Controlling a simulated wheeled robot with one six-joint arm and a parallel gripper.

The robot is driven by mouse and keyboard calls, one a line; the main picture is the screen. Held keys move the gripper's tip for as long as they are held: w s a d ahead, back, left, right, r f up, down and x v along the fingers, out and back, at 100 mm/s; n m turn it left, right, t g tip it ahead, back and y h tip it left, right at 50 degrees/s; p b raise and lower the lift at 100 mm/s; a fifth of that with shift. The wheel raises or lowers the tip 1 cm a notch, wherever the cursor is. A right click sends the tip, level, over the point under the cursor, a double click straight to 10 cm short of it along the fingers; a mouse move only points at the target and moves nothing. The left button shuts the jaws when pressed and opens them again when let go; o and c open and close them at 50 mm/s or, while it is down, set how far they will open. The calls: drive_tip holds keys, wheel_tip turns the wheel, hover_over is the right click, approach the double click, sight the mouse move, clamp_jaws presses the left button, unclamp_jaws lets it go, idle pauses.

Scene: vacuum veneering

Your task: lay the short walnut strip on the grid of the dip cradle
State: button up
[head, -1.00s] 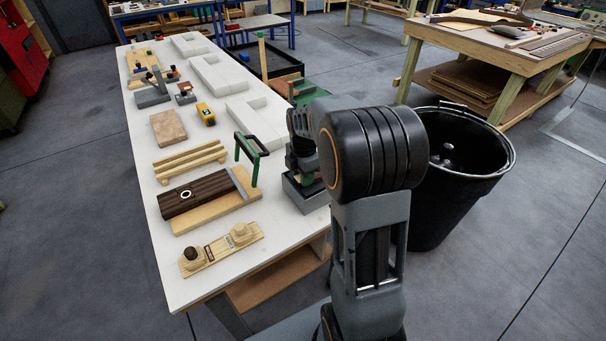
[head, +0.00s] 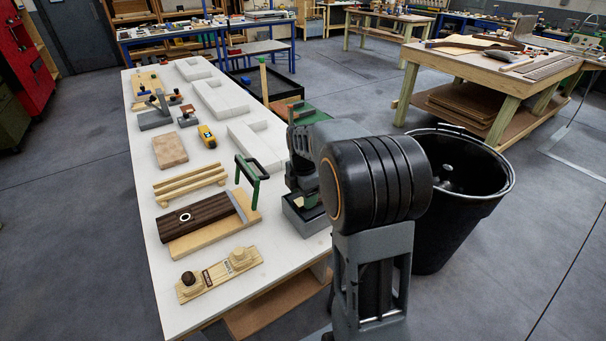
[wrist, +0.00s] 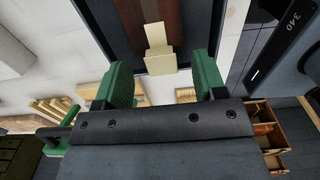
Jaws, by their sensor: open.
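My gripper (wrist: 163,80) has two green fingers, spread apart with nothing held between them. In the wrist view a dark-rimmed tray (wrist: 97,22) lies beyond the fingertips. Brown strips (wrist: 171,15) lie in it, with a pale stepped block (wrist: 159,63) at their near end, in line with the gap between the fingers. I cannot tell which strip is the short walnut one. In the head view my arm partly hides the gripper, low over a grey tray (head: 303,228) at the table's right edge. I cannot identify the dip cradle or its grid with certainty.
On the white table (head: 150,215), a green-handled frame (head: 253,170) stands beside a dark wooden board (head: 199,218) on a pale base. A slatted wooden rack (head: 190,184) and a knobbed wooden tool (head: 218,274) are nearby. A black bin (head: 440,225) stands to the right.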

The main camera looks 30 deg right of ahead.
wheel_tip(320, 180, up, 12)
drive_tip(key=shift+p, duration=0.3)
